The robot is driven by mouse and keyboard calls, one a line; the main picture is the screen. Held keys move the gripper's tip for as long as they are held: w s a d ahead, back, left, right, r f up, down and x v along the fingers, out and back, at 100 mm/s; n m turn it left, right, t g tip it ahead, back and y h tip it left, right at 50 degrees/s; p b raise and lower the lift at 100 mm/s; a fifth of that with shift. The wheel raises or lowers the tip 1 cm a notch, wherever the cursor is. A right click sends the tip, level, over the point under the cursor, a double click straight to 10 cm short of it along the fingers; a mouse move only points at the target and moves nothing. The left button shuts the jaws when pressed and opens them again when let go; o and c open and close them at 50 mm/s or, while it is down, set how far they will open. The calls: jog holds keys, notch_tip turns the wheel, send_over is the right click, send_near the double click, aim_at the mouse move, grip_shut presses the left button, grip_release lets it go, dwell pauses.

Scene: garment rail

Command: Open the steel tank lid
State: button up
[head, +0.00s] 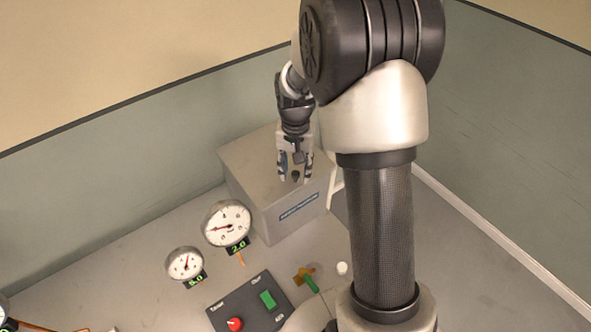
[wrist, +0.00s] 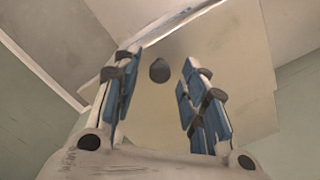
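The steel tank (head: 262,205) is a grey box with a blue label on its front, standing at the back of the grey surface. Its lid (head: 245,153) lies flat and closed on top. A small dark knob (head: 295,176) sits on the lid. My gripper (head: 296,178) points down over the lid, close to the knob in the head view. In the wrist view the knob (wrist: 159,70) shows between and beyond the two blue-padded fingers of my gripper (wrist: 160,95). The fingers are apart and touch nothing that I can see. The lid (wrist: 230,60) fills the middle of that view.
Two dial gauges, one large (head: 227,223) and one small (head: 184,263), stand left of the tank. A dark control box (head: 250,303) with a red knob and green switch is in front, beside a green-handled valve (head: 308,280). Walls close in behind. My arm hides the area right of the tank.

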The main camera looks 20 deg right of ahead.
jog(key=shift+f, duration=0.15)
grip_shut()
dwell(0.5)
